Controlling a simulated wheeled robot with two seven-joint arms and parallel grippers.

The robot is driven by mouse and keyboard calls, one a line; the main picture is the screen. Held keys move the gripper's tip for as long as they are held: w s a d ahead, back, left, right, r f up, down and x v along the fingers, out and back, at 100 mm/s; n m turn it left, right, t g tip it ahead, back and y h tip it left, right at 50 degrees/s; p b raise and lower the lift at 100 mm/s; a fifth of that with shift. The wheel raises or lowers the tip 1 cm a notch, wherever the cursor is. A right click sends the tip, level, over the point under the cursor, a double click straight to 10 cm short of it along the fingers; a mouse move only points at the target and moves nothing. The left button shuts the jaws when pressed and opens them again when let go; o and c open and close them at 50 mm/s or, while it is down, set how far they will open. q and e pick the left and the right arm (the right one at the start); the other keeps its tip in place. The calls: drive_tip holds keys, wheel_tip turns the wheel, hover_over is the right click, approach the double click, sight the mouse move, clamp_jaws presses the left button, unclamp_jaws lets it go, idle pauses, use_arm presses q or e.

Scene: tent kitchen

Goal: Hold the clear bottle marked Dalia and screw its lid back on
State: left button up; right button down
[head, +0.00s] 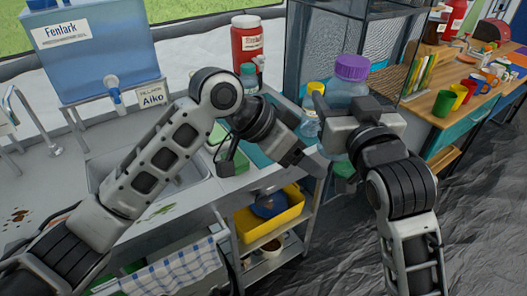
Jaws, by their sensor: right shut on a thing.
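A clear, bluish bottle (345,93) with a purple lid (352,67) stands upright at the upper middle right. The lid sits at the top of the bottle; I cannot tell how tightly. I cannot read the name Dalia on it, as my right gripper hides much of its lower body. My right gripper (327,122) is shut on this bottle, in front of the wire-mesh cabinet. My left gripper (307,160) is left of and below the bottle, apart from the lid. Its fingers are partly hidden, so I cannot tell its opening.
A smaller clear bottle with a yellow cap (316,88) is close to the left of the held bottle. A red jar (246,42) stands behind. A blue Fenlark water tank (100,50) is at left. Cups (445,102) stand on the wooden counter at right.

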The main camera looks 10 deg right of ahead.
use_arm(q)
drive_tip(key=a+f+n+t, duration=0.3)
drive_tip(key=a+f+n, duration=0.2)
drive_tip(key=f, duration=0.4)
drive_tip(key=a+f+n+t, duration=0.3)
drive_tip(key=a+f+n, duration=0.15)
drive_tip(key=f, duration=0.45)
drive_tip(key=s+a+f+n+t+y, duration=0.1)
drive_tip(key=s+a+f+y, duration=0.2)
drive_tip(key=s+a+f, duration=0.2)
drive_tip(key=s+a+f+n+t+y, duration=0.1)
drive_tip(key=s+a+f+t+y, duration=0.1)
drive_tip(key=s+a+f, duration=0.4)
drive_tip(key=s+a+y, duration=0.1)
drive_tip(key=s+a, duration=0.3)
drive_tip(key=a, duration=0.3)
drive_tip(key=shift+a, duration=0.15)
drive_tip(key=shift+n, duration=0.25)
